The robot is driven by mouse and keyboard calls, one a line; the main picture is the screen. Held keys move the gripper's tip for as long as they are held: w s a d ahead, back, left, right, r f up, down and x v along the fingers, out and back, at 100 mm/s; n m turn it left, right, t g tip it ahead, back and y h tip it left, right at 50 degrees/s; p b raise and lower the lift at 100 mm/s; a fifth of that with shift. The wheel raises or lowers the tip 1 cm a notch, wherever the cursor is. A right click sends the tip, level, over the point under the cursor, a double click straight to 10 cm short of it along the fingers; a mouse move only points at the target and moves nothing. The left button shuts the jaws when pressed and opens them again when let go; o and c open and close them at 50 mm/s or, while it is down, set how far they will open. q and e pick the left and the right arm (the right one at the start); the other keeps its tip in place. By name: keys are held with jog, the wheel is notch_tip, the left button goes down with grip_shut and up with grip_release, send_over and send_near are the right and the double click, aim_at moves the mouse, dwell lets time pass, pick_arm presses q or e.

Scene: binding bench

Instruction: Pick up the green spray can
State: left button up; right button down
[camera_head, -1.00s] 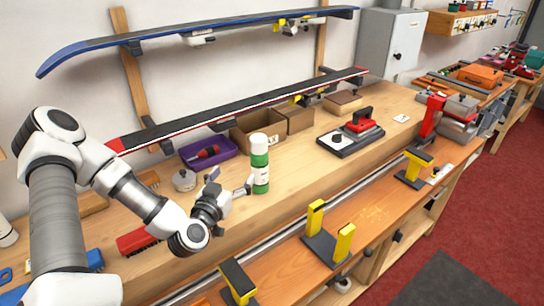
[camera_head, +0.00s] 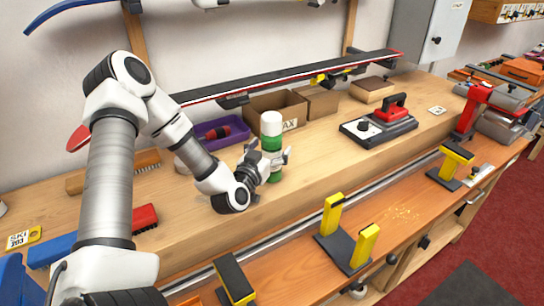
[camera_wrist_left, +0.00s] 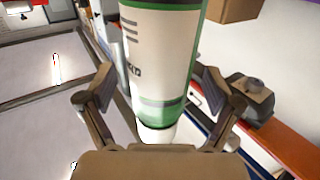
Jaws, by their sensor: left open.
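The green spray can (camera_head: 271,128) has a white cap and a pale label and stands upright on the wooden bench. My left gripper (camera_head: 273,162) is at the can's lower half, with a finger showing on its right side. In the left wrist view the can (camera_wrist_left: 160,60) fills the middle, between the two spread fingers of the left gripper (camera_wrist_left: 158,95). Gaps show between both fingers and the can, so the gripper is open. My right gripper is not in view.
Behind the can are cardboard boxes (camera_head: 277,101) and a purple tray (camera_head: 232,130) with a red tool. A waxing iron (camera_head: 379,128) on a dark plate sits to the right. Yellow-topped vise posts (camera_head: 333,215) stand along the lower front. Bench between can and iron is clear.

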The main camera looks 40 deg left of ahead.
pick_arm(q)
jog(key=shift+w, duration=0.5)
jog(key=shift+s+a, duration=0.1)
jog(key=shift+s, duration=0.05)
jog(key=c, duration=1.2)
jog(key=shift+r, duration=0.1)
jog(key=shift+c, duration=0.2)
